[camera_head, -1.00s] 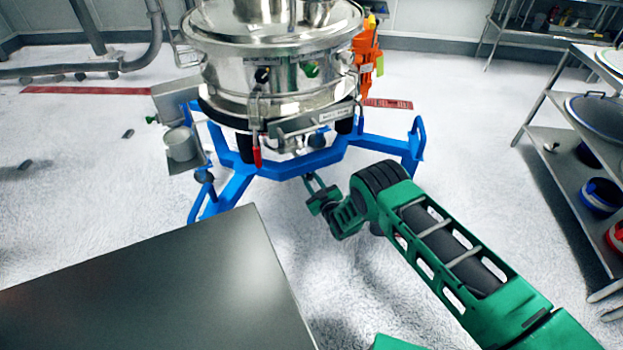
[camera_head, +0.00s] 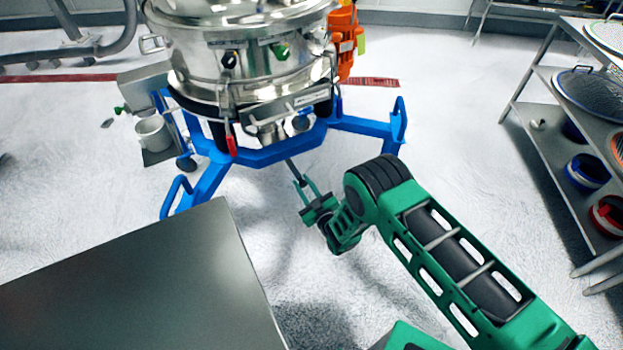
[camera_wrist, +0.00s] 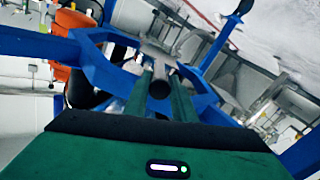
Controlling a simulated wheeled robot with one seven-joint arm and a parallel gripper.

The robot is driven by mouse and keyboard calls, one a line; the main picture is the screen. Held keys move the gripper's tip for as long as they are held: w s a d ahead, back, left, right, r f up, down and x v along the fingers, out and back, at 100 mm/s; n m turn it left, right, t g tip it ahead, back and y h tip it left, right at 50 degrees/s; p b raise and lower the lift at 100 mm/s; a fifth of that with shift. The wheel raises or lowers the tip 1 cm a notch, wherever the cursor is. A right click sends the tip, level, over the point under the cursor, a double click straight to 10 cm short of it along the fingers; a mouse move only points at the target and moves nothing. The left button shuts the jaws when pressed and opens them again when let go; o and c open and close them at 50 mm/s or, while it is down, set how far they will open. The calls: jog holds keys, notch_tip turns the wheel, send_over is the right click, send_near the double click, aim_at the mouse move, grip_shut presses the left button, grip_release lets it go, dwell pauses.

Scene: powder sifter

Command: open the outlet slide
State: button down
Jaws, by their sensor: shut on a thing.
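The steel sifter (camera_head: 245,60) stands on a blue frame (camera_head: 265,156). The outlet slide's dark rod (camera_head: 292,169) sticks out from under the frame toward my gripper (camera_head: 304,183). My gripper is shut on the end of this rod, low in front of the frame. In the wrist view the rod's round end (camera_wrist: 160,90) shows between the two green fingers of my gripper (camera_wrist: 161,78). The slide's plate and the outlet opening are hidden under the sifter, so I cannot see how wide the outlet is open.
A steel table (camera_head: 140,285) fills the lower left, close to my arm. A white cup (camera_head: 153,133) sits on a small shelf at the frame's left. An orange unit (camera_head: 344,45) stands behind the sifter. A rack (camera_head: 560,130) stands at right. The floor between is clear.

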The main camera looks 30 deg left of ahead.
jog(key=shift+s, duration=0.1)
jog(key=c, duration=1.5)
grip_release()
jog(key=shift+o, duration=0.2)
jog(key=shift+s+d, duration=0.1)
jog(key=shift+d, duration=0.1)
jog(key=v, duration=1)
jog(key=shift+d, duration=0.1)
